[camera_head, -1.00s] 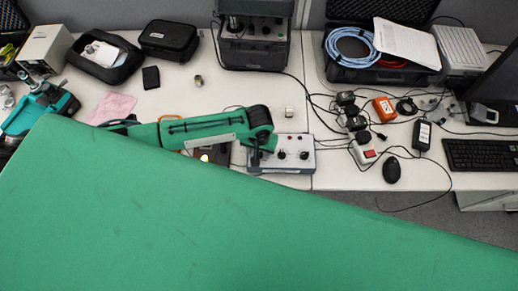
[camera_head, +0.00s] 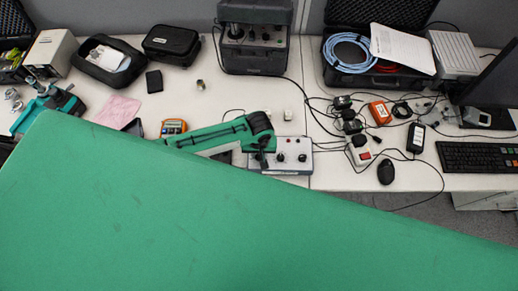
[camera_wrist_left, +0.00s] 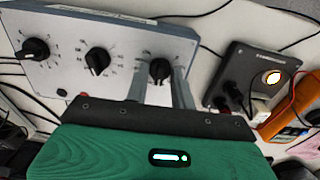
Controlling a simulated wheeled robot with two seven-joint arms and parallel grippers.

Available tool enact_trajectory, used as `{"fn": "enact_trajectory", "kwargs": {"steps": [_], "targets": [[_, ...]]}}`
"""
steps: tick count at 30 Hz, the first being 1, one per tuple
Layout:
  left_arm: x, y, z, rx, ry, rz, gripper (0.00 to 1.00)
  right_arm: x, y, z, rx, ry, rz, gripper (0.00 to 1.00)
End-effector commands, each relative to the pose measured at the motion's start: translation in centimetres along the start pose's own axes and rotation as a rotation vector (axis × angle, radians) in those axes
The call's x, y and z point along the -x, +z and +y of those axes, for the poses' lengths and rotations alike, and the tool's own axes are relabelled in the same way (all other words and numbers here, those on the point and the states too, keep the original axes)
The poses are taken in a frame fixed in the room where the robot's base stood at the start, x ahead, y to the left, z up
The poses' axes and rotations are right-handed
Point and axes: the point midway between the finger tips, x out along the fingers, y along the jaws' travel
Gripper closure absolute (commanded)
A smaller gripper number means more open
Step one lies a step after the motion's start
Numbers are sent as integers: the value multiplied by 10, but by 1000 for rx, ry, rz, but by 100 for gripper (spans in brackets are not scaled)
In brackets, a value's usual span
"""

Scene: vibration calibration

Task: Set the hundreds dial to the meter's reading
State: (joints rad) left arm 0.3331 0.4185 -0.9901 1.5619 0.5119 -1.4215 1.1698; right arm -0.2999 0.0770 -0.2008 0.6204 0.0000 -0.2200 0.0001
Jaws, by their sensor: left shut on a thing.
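A grey control box (camera_head: 290,168) with three black dials stands near the front edge of the table; its face also shows in the left wrist view (camera_wrist_left: 70,25). My left gripper (camera_head: 262,162) is over the box's left end. In the left wrist view its two fingers (camera_wrist_left: 160,90) are shut on the end dial (camera_wrist_left: 159,68). The middle dial (camera_wrist_left: 97,60) and the far dial (camera_wrist_left: 35,48) are free. The scale numbers are too small to read. An orange handheld meter (camera_head: 174,127) lies left of the box; its reading is not legible. My right gripper is not in view.
A dark box with a lit round lamp (camera_wrist_left: 272,77) and plugged leads sits beside the control box. Cables, a power strip (camera_head: 361,152) and a mouse (camera_head: 386,172) lie to the right. A small white cube (camera_head: 288,115) is behind.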

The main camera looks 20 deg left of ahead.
Motion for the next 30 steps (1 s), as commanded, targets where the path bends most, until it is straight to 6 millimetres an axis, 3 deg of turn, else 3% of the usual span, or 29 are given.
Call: {"fn": "enact_trajectory", "kwargs": {"steps": [1, 9, 29, 30], "targets": [[5, 1, 0, 33, -1, -3, 98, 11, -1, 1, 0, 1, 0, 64], [3, 1, 0, 180, 0, -2, 98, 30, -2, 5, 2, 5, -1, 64], [0, -1, 0, 250, 0, 1, 98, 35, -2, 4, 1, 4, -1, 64], [0, -1, 0, 250, 0, 1, 70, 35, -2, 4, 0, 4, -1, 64]]}}
